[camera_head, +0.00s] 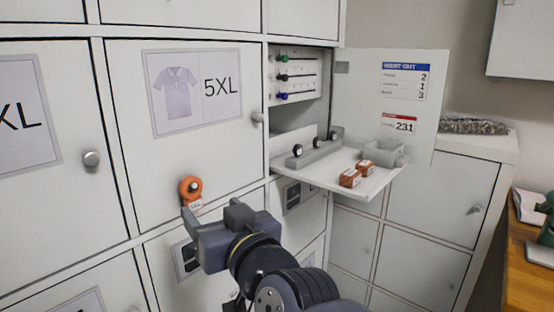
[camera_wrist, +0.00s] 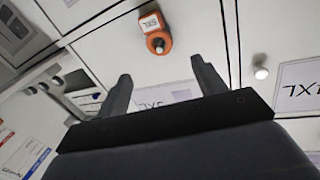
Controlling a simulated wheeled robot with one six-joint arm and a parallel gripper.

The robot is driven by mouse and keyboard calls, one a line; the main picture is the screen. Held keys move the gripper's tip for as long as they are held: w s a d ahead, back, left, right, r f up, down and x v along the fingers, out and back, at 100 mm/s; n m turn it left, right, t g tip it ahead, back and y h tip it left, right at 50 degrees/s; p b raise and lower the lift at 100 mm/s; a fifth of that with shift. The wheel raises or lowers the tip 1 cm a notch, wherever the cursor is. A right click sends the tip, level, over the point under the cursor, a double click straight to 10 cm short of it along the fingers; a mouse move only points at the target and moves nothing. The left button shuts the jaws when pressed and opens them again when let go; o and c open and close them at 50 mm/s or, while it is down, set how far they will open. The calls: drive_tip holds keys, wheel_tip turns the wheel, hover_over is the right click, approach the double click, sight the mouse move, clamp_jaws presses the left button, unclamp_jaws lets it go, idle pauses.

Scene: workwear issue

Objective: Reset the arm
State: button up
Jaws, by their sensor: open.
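My gripper (camera_head: 212,212) is raised in front of the white lockers, on the end of my arm. In the wrist view its two fingers (camera_wrist: 163,88) stand apart with nothing between them. An orange tag (camera_head: 191,190) marked with a size label is on the locker front just above the gripper in the head view. It also shows in the wrist view (camera_wrist: 155,33), beyond the fingertips. The gripper appears apart from the tag and the locker doors.
The 5XL locker door (camera_head: 160,150) is shut. To its right, an open compartment has a fold-down shelf (camera_head: 322,178) with reddish-brown blocks (camera_head: 350,178) and a grey tray (camera_head: 385,153). Its open door panel (camera_head: 390,95) sticks out. A wooden desk (camera_head: 530,270) stands at far right.

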sight(198, 193)
drive_tip(key=x, duration=0.3)
drive_tip(key=b+x, duration=0.1)
drive_tip(key=x, duration=0.2)
drive_tip(key=b+x, duration=0.1)
drive_tip(key=x, duration=0.2)
drive_tip(key=shift+w+a+f, duration=0.25)
drive_tip(key=shift+w+f, duration=0.05)
drive_tip(key=shift+f, duration=0.05)
drive_tip(key=shift+s+d+r, duration=0.15)
drive_tip(key=shift+d, duration=0.1)
drive_tip(key=s+d+b, duration=0.5)
drive_tip(key=d+b, duration=0.1)
drive_tip(key=w+d+f+m+g+h+p, duration=0.1)
drive_tip(key=w+d+f+g+h+p, duration=0.2)
drive_tip(key=w+f+p, duration=0.3)
drive_tip(key=w+d+f+m+g+h+p, duration=0.1)
drive_tip(key=w+d+f+g+h+p, duration=0.3)
drive_tip(key=f, duration=0.7)
drive_tip(key=shift+w+d+f+m+p, duration=0.25)
drive_tip(key=shift+w+d+m+p, duration=0.15)
drive_tip(key=shift+w+d+p, duration=0.85)
drive_tip(key=shift+s+a, duration=0.15)
drive_tip(key=shift+s, duration=0.05)
